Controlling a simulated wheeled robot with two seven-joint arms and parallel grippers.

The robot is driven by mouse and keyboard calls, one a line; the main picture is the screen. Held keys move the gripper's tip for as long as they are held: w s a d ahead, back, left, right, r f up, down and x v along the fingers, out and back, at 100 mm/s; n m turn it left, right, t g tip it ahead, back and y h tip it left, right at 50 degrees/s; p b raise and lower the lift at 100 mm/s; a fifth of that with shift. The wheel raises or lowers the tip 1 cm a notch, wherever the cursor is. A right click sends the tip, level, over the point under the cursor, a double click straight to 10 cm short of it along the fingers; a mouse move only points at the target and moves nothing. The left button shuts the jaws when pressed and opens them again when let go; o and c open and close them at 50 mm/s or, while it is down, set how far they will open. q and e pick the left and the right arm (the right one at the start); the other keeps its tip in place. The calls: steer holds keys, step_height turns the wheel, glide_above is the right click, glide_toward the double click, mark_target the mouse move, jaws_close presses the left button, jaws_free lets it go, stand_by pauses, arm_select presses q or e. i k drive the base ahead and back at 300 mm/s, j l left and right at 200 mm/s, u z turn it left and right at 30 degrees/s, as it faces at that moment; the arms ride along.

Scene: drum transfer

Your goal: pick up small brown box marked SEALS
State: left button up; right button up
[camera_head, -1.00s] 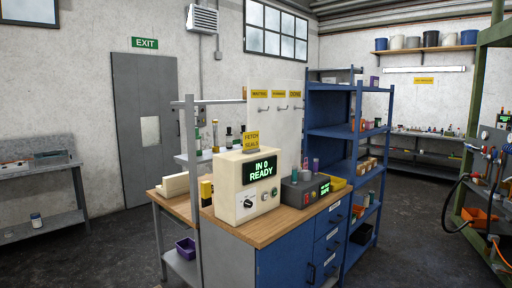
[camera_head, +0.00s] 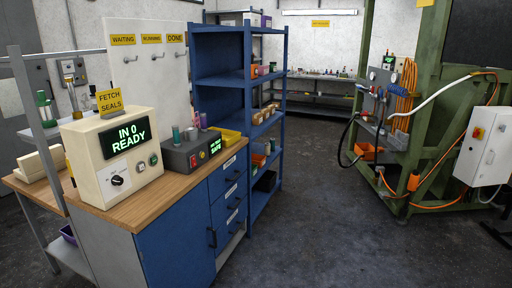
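Several small brown boxes (camera_head: 271,110) stand on a middle shelf of the blue shelf unit (camera_head: 222,80). They are too small for me to read any marking, so I cannot tell which one, if any, is marked SEALS. A yellow sign reading FETCH SEALS (camera_head: 110,101) stands on top of the cream control box (camera_head: 112,155), whose green display reads IN 0 READY. Neither of my grippers is in view.
A wooden-topped blue workbench (camera_head: 150,207) fills the left front, with a dark grey box (camera_head: 190,152) and a yellow tray (camera_head: 226,136) on it. A green machine frame (camera_head: 440,150) with hoses stands at right. The floor (camera_head: 330,215) between is clear.

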mark_target(265, 114)
steer(key=i+l+z, duration=0.45)
steer(key=i, duration=0.4)
steer(key=i+z, duration=0.4)
steer(key=i, duration=0.5)
steer(key=i+u, duration=0.2)
steer(key=i, duration=0.25)
steer(key=i+l+u, duration=0.25)
steer(key=i, duration=0.2)
steer(key=i+l+u, duration=0.2)
steer(key=i, duration=0.25)
steer(key=i+l+u, duration=0.25)
steer(key=i, duration=0.2)
steer(key=i+l+u, duration=0.5)
steer(key=l, duration=0.1)
